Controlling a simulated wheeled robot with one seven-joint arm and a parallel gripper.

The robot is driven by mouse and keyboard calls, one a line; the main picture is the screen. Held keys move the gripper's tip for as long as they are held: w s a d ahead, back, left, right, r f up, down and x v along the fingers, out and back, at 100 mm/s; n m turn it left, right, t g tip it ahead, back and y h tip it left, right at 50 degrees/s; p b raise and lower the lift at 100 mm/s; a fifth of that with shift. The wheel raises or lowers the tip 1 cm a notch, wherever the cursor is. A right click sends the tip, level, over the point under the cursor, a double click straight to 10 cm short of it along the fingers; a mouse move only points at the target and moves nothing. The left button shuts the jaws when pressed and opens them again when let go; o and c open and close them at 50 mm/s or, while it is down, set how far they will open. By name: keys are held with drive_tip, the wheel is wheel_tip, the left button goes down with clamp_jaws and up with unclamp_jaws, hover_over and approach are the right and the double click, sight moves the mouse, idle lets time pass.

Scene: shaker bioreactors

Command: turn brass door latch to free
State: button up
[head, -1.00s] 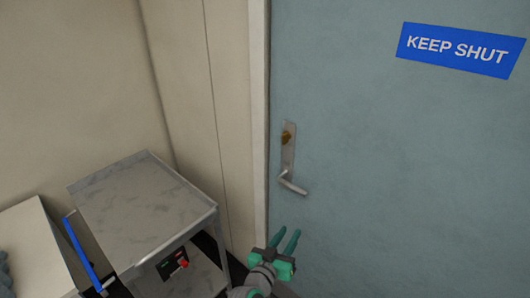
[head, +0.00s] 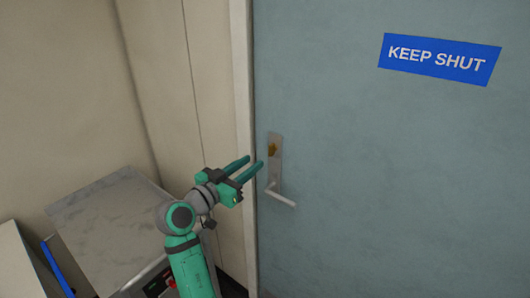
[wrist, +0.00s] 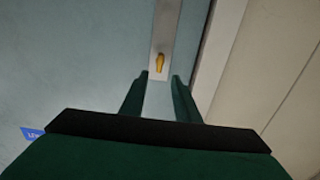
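The brass latch (head: 272,149) is a small knob on the upper part of a silver plate (head: 275,164) on the blue-grey door (head: 390,170). A silver lever handle (head: 280,198) sticks out to the right at the plate's lower end. In the wrist view the brass latch (wrist: 160,62) lies beyond the fingertips, centred between them and aligned lengthwise with the plate. My gripper (head: 253,167) is open and empty, its two green fingers pointing at the door just left of the plate. In the wrist view my gripper (wrist: 160,77) has a gap between its fingers. The fingers appear apart from the latch.
A grey-topped cart (head: 105,215) stands left of my arm, against the beige wall (head: 75,90). The pale door frame (head: 243,120) runs along the door's left edge. A blue "KEEP SHUT" sign (head: 440,60) is on the door. The door's right side is clear.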

sight(269, 151)
drive_tip(key=x, duration=0.9)
drive_tip(key=shift+d, duration=0.1)
clamp_jaws()
